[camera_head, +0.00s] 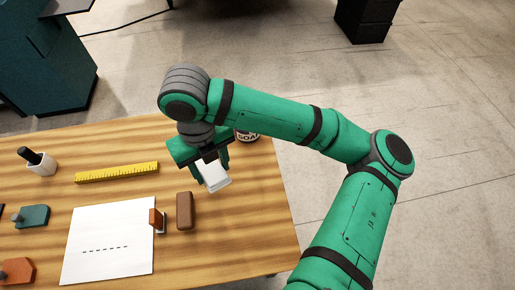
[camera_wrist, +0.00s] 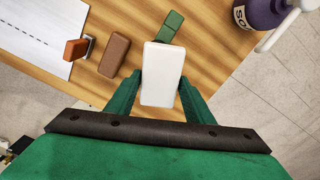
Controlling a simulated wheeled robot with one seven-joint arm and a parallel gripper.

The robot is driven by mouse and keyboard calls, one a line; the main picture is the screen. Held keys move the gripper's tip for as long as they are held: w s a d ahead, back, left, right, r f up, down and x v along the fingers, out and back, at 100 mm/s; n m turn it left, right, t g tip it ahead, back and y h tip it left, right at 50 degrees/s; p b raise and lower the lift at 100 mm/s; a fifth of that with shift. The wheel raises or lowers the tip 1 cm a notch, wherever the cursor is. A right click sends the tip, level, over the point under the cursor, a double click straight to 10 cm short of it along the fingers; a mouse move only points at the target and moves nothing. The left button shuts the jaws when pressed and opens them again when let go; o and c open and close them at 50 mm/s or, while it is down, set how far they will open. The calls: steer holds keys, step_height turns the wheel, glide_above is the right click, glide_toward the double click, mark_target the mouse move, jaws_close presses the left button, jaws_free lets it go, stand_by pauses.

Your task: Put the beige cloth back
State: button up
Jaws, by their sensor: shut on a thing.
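My gripper (camera_head: 211,170) is over the right part of the wooden table, fingers pointing down. It is shut on a white, smooth, rounded block (camera_head: 215,178). In the wrist view the white block (camera_wrist: 162,75) sits between the two green fingers (camera_wrist: 161,80). It looks white and stiff; I cannot tell whether it is the beige cloth. I see no other thing that looks like a beige cloth. The block appears to be above the table.
A brown block (camera_head: 184,210) lies beside a white sheet (camera_head: 105,255) with an orange piece (camera_head: 155,219) at its edge. A green block (camera_wrist: 170,27) and a purple soap bottle (camera_wrist: 262,12) are near. A yellow ruler (camera_head: 117,172) and a cup (camera_head: 42,168) are left.

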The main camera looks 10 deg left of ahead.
steer(key=w+d+f, duration=0.4)
steer(key=w+d, duration=0.1)
steer(key=w, duration=0.3)
glide_toward(255, 165)
steer(key=shift+s+a+f, duration=0.35)
steer(key=shift+s+f, duration=0.25)
steer(key=shift+s, duration=0.05)
steer(key=shift+w+d+f, duration=0.25)
steer(key=shift+w+f, duration=0.2)
steer(key=shift+f, duration=0.15)
steer(key=shift+w+d+f, duration=0.1)
steer(key=shift+w+f, duration=0.05)
steer(key=shift+f, duration=1.6)
steer(key=shift+f, duration=0.15)
steer(key=o, duration=1.1)
step_height(255, 165, up, 12)
